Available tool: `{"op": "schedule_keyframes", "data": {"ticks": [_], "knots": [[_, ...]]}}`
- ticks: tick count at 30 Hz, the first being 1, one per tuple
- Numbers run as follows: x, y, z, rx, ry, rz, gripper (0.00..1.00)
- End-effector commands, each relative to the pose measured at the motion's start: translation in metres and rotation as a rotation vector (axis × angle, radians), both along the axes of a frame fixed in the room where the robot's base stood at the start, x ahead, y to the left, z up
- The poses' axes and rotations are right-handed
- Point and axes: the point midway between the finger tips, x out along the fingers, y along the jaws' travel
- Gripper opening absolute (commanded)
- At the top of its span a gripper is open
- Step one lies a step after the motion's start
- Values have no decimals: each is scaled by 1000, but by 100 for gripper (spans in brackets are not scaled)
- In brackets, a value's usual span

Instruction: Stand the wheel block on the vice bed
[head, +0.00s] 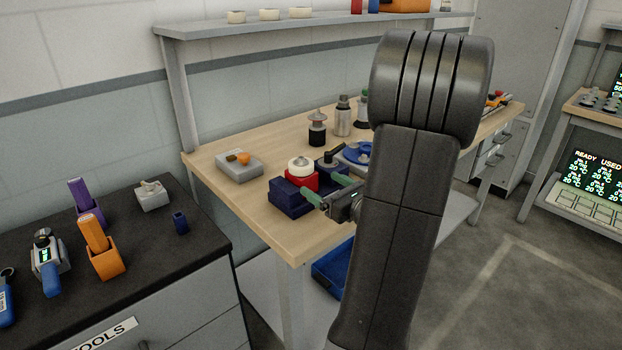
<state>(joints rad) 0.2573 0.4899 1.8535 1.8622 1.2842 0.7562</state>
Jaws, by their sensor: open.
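The wheel block (307,182), a red block with a cream round wheel on top, is upright on the mid-left of the wooden bench. It sits at the dark blue vice (290,202), between its blue parts; its underside and the vice bed are hidden. My gripper (318,185), with two green fingers, is open just in front and to the right of the wheel block. The fingers are apart and point towards it. Whether a finger touches the block or vice, I cannot tell. My arm hides what is right of the gripper.
Tool holders (317,130) and a blue round fixture (357,154) stand behind. A shelf (290,27) runs above. A dark tool cabinet (150,240) stands left.

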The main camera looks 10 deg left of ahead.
Motion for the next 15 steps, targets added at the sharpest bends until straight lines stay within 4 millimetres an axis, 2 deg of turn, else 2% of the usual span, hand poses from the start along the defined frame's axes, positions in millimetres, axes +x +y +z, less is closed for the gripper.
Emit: {"op": "schedule_keyframes", "data": {"ticks": [6,15], "knots": [[-15,-20,0,0,0,-1,81],[-19,-24,0,0,0,1,81]]}}
